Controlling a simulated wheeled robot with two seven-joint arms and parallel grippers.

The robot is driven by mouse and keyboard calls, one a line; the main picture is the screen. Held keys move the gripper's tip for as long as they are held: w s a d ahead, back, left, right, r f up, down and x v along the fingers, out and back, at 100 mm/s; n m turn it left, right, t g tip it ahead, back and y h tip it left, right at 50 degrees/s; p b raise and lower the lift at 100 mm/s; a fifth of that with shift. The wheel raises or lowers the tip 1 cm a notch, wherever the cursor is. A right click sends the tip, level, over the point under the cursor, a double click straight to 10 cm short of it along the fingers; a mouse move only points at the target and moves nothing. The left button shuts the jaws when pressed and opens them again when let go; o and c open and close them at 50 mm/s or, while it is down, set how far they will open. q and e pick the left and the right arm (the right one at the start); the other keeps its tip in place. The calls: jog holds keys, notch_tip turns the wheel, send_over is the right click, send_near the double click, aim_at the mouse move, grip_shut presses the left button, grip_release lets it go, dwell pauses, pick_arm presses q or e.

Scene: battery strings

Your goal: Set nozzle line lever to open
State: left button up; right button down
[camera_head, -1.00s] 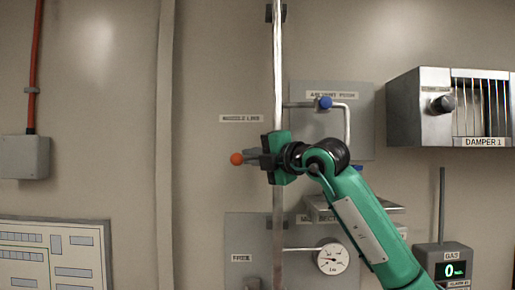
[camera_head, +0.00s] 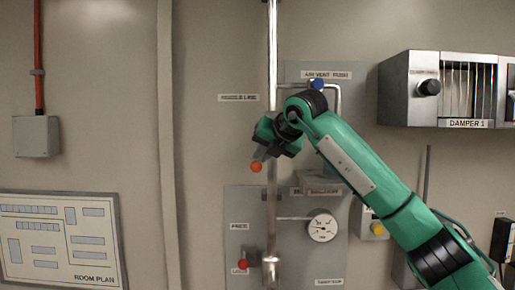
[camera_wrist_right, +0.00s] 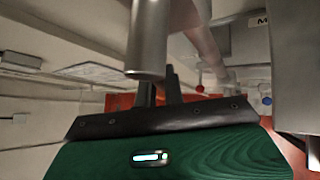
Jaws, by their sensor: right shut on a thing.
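The nozzle line lever shows mainly by its orange ball end (camera_head: 256,166), just below the label "NOZZLE LINE" (camera_head: 238,97) and in front of the vertical pipe (camera_head: 272,60). My right gripper (camera_head: 268,148) is shut on the lever, with the ball sticking out below the jaws. The lever points downward and slightly left; its shaft and pivot are mostly hidden by the gripper and wrist. In the right wrist view, my dark fingers (camera_wrist_right: 160,93) sit at a grey cylinder (camera_wrist_right: 147,40); I cannot tell which part it is. My left gripper is not in view.
A panel with a pressure gauge (camera_head: 323,227) and a red knob (camera_head: 243,264) lies below. A blue knob (camera_head: 317,85) is close to my right arm. The damper box (camera_head: 408,90) juts out at right.

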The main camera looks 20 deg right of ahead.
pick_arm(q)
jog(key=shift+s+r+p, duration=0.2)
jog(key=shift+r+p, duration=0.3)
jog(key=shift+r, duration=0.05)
pick_arm(e)
jog(key=shift+s+d+f+n+g+h, duration=0.15)
jog(key=shift+d+n+g+h, duration=0.2)
jog(key=shift+h, duration=0.3)
jog(key=shift+s+d+f+n+g+h, duration=0.1)
jog(key=shift+d+f+n+g+h, duration=0.1)
jog(key=shift+d+n+h, duration=0.3)
jog(key=shift+s+d+f+n+g+h, duration=0.15)
jog(key=shift+d+n+g+h, duration=0.1)
jog(key=shift+d+h, duration=0.4)
jog(key=shift+a, duration=0.1)
jog(key=c, duration=1.5)
grip_release()
jog(key=shift+r, duration=0.1)
